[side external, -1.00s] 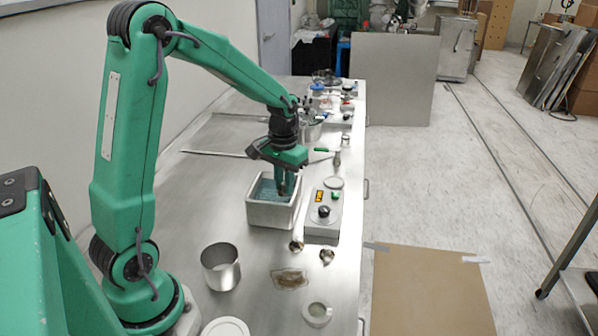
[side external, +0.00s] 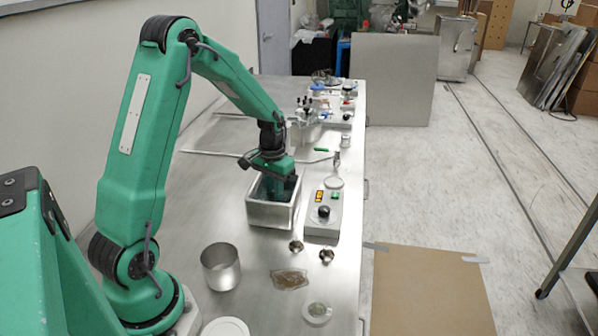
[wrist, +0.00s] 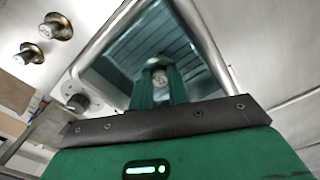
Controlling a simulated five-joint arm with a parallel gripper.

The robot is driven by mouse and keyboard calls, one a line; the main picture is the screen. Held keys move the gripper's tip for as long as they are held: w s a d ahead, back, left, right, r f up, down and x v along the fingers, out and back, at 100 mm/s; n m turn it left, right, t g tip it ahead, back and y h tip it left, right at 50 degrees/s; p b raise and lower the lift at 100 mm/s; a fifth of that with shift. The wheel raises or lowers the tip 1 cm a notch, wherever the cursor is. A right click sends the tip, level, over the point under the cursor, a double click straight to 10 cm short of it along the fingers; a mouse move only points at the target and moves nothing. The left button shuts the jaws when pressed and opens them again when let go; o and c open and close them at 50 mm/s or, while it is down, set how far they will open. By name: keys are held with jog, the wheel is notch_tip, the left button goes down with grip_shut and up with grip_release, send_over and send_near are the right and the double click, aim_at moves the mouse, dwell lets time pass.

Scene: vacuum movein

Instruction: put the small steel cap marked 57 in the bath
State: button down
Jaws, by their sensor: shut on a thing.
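The bath (side external: 270,214) is an open rectangular metal tank on the bench with bluish liquid inside; its rim also shows in the wrist view (wrist: 208,45). My gripper (wrist: 160,84) reaches down inside the bath and is shut on a small round steel cap (wrist: 159,72). The cap sits between the fingertips over the ribbed bath interior. Its mark is too small to read, and I cannot tell whether it touches the bottom. In the side view the fingertips and the held cap are hidden by the bath wall.
Two other small caps (side external: 296,246) (side external: 327,256) stand on the bench in front of the bath. A control box (side external: 322,212) with a black knob stands close to its right.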

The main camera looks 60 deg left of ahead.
jog(key=shift+f, duration=0.75)
jog(key=shift+f, duration=0.15)
jog(key=c, duration=1.3)
grip_release()
jog(key=shift+c, duration=0.2)
notch_tip(320, 180, up, 12)
jog(key=shift+r, duration=0.2)
